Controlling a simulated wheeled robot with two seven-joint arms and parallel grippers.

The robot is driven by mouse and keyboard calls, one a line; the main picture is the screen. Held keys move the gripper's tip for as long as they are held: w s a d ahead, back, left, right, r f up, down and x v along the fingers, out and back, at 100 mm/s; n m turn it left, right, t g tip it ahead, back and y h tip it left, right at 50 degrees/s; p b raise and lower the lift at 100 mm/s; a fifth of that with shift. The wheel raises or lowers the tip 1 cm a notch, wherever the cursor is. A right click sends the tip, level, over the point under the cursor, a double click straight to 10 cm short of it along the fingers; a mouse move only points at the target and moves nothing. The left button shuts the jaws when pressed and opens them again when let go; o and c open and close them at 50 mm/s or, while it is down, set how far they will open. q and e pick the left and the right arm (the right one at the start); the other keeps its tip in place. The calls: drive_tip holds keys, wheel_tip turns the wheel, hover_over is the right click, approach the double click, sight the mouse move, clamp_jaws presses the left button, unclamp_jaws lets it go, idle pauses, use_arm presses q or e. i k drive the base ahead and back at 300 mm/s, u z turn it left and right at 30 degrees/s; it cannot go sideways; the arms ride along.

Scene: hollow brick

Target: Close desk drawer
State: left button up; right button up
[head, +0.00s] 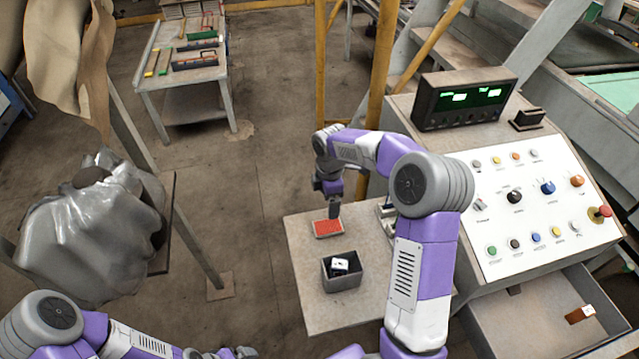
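The desk drawer (500,320) is pulled open below the sloped control desk (530,258) at the lower right. A brown object with a white label (580,314) lies inside it. The drawer's front edge runs out of the picture. My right gripper (334,208) points down above a small red-topped tray on the side table, well left of the drawer; its fingers are too small to read. My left gripper (243,353) shows only in part at the bottom edge, far from the drawer.
The side table (310,295) holds the red-topped tray (327,228) and a grey box (341,272) with a small item in it. A digital display (463,98) stands on the desk. A draped grey cover (90,230) is at left. The floor between is clear.

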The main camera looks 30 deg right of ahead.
sight(530, 325)
drive_tip(key=k, duration=1.5)
